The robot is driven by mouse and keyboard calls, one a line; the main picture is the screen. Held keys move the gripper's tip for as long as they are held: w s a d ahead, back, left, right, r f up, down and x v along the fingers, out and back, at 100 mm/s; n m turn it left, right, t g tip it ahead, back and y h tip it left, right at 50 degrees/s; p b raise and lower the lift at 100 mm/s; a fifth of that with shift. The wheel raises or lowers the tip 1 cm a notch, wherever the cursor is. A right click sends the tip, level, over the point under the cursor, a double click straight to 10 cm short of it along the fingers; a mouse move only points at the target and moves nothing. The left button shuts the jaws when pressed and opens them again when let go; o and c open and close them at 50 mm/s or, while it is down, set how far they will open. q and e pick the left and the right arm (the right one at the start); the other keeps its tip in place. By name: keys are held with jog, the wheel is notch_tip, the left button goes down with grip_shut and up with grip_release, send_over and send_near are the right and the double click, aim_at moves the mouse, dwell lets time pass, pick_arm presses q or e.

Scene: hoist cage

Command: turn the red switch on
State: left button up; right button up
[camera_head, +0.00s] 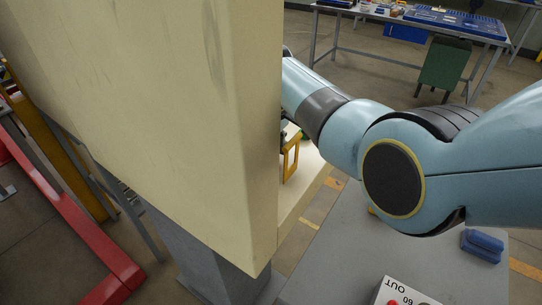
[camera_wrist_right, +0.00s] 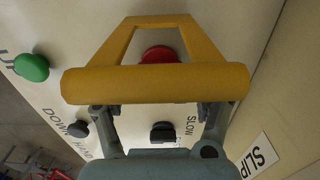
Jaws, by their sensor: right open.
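The red switch (camera_wrist_right: 158,55) shows as a round red top on the cream control panel (camera_wrist_right: 45,105) in the right wrist view. A yellow guard frame (camera_wrist_right: 155,84) stands in front of it and hides part of it. My right gripper (camera_wrist_right: 157,114) is open, its two fingers apart at the guard's thick bar; I cannot tell whether they touch it. In the head view the yellow frame (camera_head: 291,158) shows past the cabinet edge, and the cabinet hides most of my right gripper. The red switch is hidden there. My left gripper is not in view.
A large cream cabinet (camera_head: 150,110) fills the left of the head view. Near the switch are a green button (camera_wrist_right: 31,67), a dark knob (camera_wrist_right: 78,129) and a black switch (camera_wrist_right: 163,132) by "SLOW". A grey table (camera_head: 350,250) holds a white box (camera_head: 405,292) and a blue object (camera_head: 483,245).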

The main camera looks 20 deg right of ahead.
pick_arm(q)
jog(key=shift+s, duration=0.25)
pick_arm(e)
jog(key=shift+c, duration=0.2)
jog(key=c, duration=1.1)
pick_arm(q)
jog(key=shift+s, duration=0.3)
